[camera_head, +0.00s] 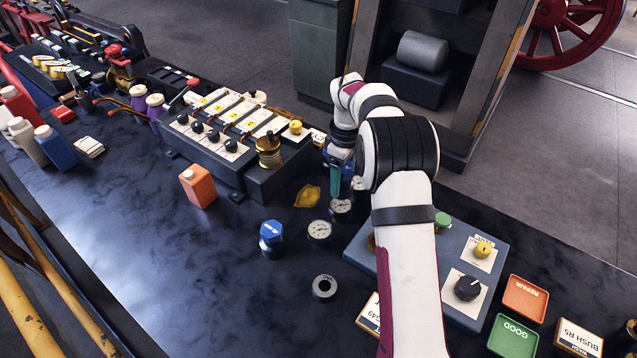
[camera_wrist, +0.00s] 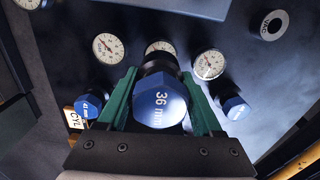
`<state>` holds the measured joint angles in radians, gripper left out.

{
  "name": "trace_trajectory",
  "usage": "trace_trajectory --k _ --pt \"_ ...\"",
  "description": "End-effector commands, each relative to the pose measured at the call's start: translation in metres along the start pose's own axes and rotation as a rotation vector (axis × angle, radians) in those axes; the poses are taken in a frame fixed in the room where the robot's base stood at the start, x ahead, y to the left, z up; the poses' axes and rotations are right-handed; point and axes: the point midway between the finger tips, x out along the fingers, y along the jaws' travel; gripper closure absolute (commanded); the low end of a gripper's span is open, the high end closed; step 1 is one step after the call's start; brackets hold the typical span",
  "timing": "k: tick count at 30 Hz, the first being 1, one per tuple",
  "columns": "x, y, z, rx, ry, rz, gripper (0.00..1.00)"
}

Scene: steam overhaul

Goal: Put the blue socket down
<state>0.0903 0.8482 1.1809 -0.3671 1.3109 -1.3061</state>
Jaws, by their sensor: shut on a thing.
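My gripper (camera_wrist: 160,96) has green fingers shut on a blue socket (camera_wrist: 160,103), a hexagonal piece marked "36 mm" with a dark lower part. In the head view my gripper (camera_head: 340,176) is over the bench behind the gauges, and the arm hides the held socket. A second blue-topped socket (camera_head: 271,235) stands upright on the bench, left of the gauges. In the wrist view, blue-topped pieces show beyond the left finger (camera_wrist: 88,104) and the right finger (camera_wrist: 235,106). I cannot tell whether the held socket touches the bench.
Round white gauges (camera_head: 319,230) lie near the gripper. A dark ring (camera_head: 324,287) lies in front. A grey valve block (camera_head: 220,150) and an orange bottle (camera_head: 198,186) stand left. A blue panel (camera_head: 459,312) and green tray (camera_head: 513,337) are right. The front-left bench is clear.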

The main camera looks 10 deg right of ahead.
Motion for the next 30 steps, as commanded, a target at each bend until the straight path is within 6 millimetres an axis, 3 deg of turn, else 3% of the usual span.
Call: trace_trajectory --k 7,11,14,18,24,27,30 --pt "-0.011 0.004 0.017 -0.003 0.0 0.0 1.0" --pt "-0.013 -0.011 0.014 -0.099 -0.001 0.0 1.0" --pt "-0.017 -0.039 0.009 -0.28 -0.003 -0.001 1.0" --pt "-0.02 -0.095 0.009 -0.636 -0.003 0.0 1.0" --pt "-0.019 -0.182 0.029 -1.182 -0.001 0.002 1.0" --pt "-0.017 -0.211 0.041 -1.369 0.001 0.003 1.0" --pt "-0.014 -0.227 0.05 -1.473 0.001 0.003 1.0"
